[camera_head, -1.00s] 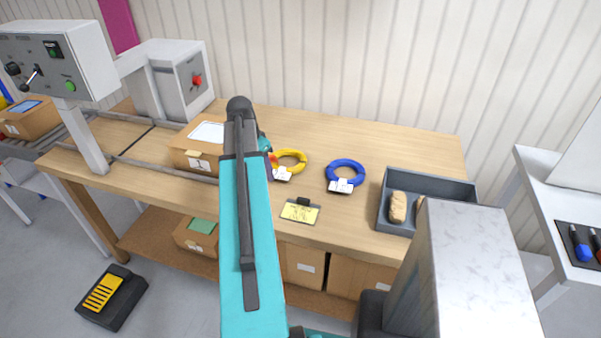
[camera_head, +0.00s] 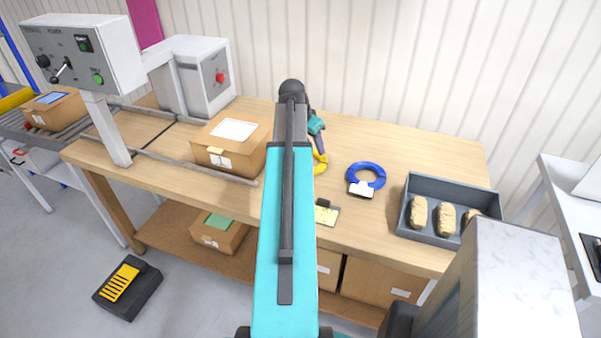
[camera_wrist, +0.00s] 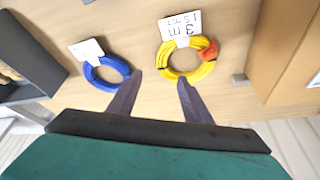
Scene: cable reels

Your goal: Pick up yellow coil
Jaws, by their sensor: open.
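The yellow coil (camera_wrist: 203,72) lies on the wooden table in the wrist view, with a white tag and a red-orange patch on its ring. In the head view only a piece of the yellow coil (camera_head: 321,162) shows; my arm hides the rest. My gripper (camera_wrist: 155,90) is open and empty in the wrist view. Its right finger points at the near edge of the yellow coil, and its left finger is between the yellow and blue coils. I cannot tell whether a finger touches the yellow coil.
A blue coil (camera_head: 366,176) with a white tag lies right of the yellow one in the head view. A grey bin (camera_head: 407,222) with lumpy tan items stands farther right. A cardboard box (camera_head: 232,160) stands left of my arm. A yellow-labelled clip card (camera_head: 327,213) lies in front.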

